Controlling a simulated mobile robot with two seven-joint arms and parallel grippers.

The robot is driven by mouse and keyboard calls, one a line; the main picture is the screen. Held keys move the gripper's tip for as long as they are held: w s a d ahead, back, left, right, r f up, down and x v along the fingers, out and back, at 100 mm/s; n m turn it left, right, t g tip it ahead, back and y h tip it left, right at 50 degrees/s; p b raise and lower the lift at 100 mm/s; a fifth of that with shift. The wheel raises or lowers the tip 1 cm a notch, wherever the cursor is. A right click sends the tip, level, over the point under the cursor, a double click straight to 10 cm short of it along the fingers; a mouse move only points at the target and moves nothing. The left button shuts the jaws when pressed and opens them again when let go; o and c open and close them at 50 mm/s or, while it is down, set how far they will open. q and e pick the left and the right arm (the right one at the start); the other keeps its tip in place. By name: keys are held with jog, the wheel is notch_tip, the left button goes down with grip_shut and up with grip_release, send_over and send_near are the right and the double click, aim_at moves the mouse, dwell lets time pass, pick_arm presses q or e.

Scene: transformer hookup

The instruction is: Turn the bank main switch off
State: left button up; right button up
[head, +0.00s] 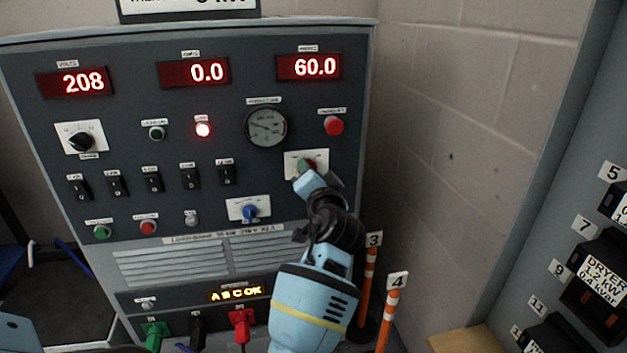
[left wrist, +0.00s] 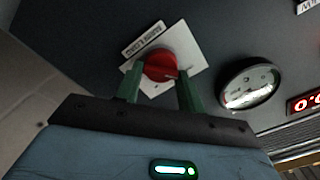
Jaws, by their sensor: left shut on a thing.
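The bank main switch shows in the left wrist view as a round red knob (left wrist: 160,65) on a white plate (left wrist: 192,56) with a small label, too blurred to read fully. My left gripper (left wrist: 160,82) has its two green fingers on either side of the knob and is shut on it. In the head view the same gripper (head: 306,168) reaches up to the white plate (head: 292,157) at the panel's right side and mostly hides the knob. I cannot tell the knob's exact setting. My right gripper is in neither view.
A round gauge (head: 266,127) sits up and left of the plate, and a red button (head: 334,125) above it. A red lamp (head: 203,130) is lit. The displays read 208, 0.0 and 60.0. A blue knob (head: 249,212) is lower left. Orange posts (head: 388,318) stand at lower right.

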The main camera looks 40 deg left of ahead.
pick_arm(q)
jog(key=shift+n, duration=0.5)
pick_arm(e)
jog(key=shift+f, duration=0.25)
pick_arm(q)
jog(key=o, duration=1)
jog(key=shift+c, duration=0.2)
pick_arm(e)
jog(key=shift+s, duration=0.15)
pick_arm(q)
jog(key=shift+s, duration=0.1)
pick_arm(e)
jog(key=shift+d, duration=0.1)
